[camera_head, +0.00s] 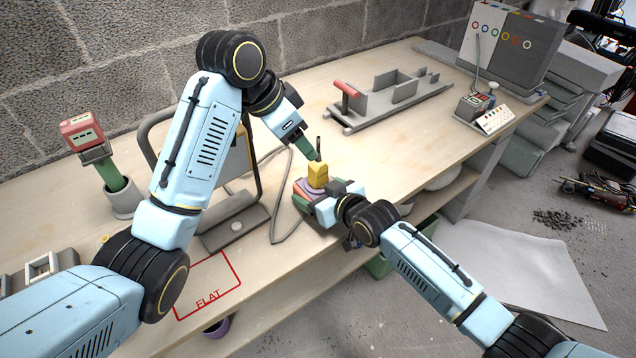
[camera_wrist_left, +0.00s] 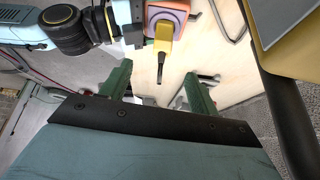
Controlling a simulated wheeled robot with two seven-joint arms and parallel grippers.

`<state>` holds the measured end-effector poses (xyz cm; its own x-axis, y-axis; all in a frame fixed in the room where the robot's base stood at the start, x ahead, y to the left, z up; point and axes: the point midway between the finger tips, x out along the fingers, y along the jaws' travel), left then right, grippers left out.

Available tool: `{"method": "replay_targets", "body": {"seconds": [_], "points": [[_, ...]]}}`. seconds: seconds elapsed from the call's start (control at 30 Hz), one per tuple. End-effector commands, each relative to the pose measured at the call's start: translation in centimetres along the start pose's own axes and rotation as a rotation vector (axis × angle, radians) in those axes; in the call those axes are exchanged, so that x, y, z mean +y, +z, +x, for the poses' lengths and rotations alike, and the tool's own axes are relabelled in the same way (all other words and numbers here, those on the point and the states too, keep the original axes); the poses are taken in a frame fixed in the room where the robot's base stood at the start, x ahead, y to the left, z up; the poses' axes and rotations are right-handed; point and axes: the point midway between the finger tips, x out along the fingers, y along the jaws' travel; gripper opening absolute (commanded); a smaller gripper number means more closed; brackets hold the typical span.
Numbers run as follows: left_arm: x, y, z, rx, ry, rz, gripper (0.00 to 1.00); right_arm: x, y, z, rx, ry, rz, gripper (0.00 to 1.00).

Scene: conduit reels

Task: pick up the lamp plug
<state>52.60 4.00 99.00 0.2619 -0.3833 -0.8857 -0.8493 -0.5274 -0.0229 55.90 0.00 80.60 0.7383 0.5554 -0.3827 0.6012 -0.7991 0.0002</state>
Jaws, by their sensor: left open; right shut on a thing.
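The lamp plug (camera_head: 318,176) is a yellow block with a thin dark stem pointing up from it. It sits at an orange-and-purple block (camera_head: 303,196) near the table's front edge. My right gripper (camera_head: 328,194) is shut on that block from the right. My left gripper (camera_head: 310,153), with green fingers, is open just above and behind the plug. In the left wrist view the plug (camera_wrist_left: 163,42) is ahead of the fingers (camera_wrist_left: 158,75), its dark stem reaching toward the gap between them. The plug's lower end is hidden.
A work lamp on a grey base (camera_head: 236,224) stands left of the plug, with a grey cable (camera_head: 287,222) curving beside it. A grey rack (camera_head: 400,100) lies behind. The tabletop right of the plug is mostly clear.

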Motion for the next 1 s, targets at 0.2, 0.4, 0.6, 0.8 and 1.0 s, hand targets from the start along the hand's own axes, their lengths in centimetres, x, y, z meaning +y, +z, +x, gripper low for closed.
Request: {"method": "replay_targets", "body": {"seconds": [0.2,0.4,0.6,0.8,1.0], "points": [[1.2,-2.9,1.7,-0.092,0.072,0.382,0.61,0.0,0.0,0.0,-0.001,0.0,-0.001,0.5],[1.6,-4.7,3.1,-0.2,0.166,0.805,0.61,0.0,0.0,0.0,-0.001,0.0,-0.001,0.5],[0.9,-5.3,3.4,-0.297,0.268,1.157,0.61,0.0,0.0,0.0,-0.001,0.0,0.0,0.5],[-0.3,-5.3,3.0,-0.356,0.344,1.368,0.61,0.0,0.0,0.0,-0.001,0.0,0.0,0.5],[-0.9,-4.8,3.3,-0.374,0.375,1.442,0.61,0.0,0.0,0.0,-0.001,0.0,0.0,0.5]]}}
